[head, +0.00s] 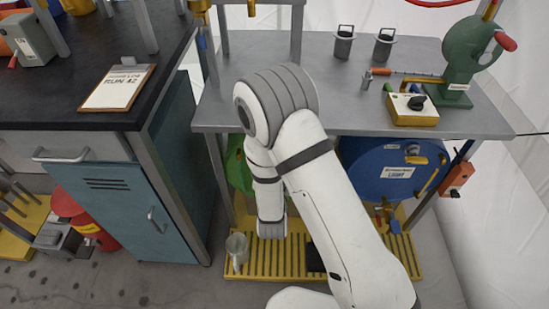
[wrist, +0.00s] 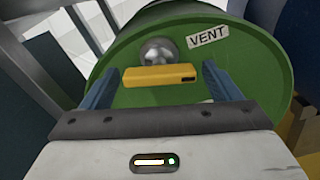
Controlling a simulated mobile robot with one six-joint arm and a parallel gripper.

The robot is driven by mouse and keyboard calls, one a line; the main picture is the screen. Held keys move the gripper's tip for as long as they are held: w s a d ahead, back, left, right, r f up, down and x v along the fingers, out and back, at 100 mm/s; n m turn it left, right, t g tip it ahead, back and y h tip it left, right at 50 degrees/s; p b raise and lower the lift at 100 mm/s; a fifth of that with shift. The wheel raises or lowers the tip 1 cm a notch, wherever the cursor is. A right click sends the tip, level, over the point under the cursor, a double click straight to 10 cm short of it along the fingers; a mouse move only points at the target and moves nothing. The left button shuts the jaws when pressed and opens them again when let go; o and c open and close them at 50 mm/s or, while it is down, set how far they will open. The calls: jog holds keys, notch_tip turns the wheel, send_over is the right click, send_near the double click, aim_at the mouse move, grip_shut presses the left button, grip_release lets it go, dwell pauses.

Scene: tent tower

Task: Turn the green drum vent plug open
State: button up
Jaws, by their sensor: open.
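The green drum (wrist: 195,75) fills the wrist view, with its round end facing me; in the head view a strip of it (head: 240,165) shows under the grey table, mostly hidden by my arm. A yellow bar-shaped handle (wrist: 158,76) lies roughly level on the drum end, below a round metal knob (wrist: 158,52) and a VENT label (wrist: 208,36). I take the bar for the vent plug's handle. My gripper (wrist: 160,84) is open, with one blue finger at each side of the yellow bar. Contact cannot be told. In the head view the fingers are hidden.
A blue drum (head: 380,175) with a yellow handle lies right of the green one, under the grey table (head: 310,115). A teal cabinet (head: 115,205) closes the left. Table legs flank the drums.

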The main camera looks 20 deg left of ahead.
jog(key=v, duration=0.7)
jog(key=shift+s+p, duration=0.2)
jog(key=shift+p, duration=0.25)
